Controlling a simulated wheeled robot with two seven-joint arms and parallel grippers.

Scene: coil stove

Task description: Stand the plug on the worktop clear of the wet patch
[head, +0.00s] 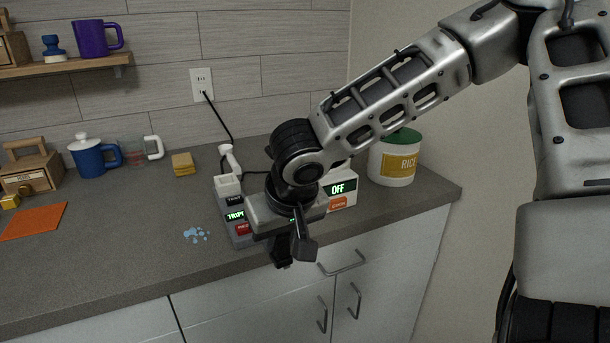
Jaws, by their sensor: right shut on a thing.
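My right gripper (291,252) points down over the front edge of the worktop (130,245), right of the wet patch (196,234). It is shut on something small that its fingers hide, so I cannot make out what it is. The wet patch is a small pale-blue splash near the front of the worktop, left of a grey outlet box (234,215) with a lit "TRIPPED" sign and a red button. A white upright piece (230,158) shows at the back of this box. I cannot tell whether it is the plug. My left gripper is out of view.
A white unit (338,189) reading "OFF" is partly hidden behind my right arm. A rice tub (395,162) stands to its right. A black cord (219,118) hangs from the wall socket (201,85). An orange mat (34,222) lies left; the worktop between is clear.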

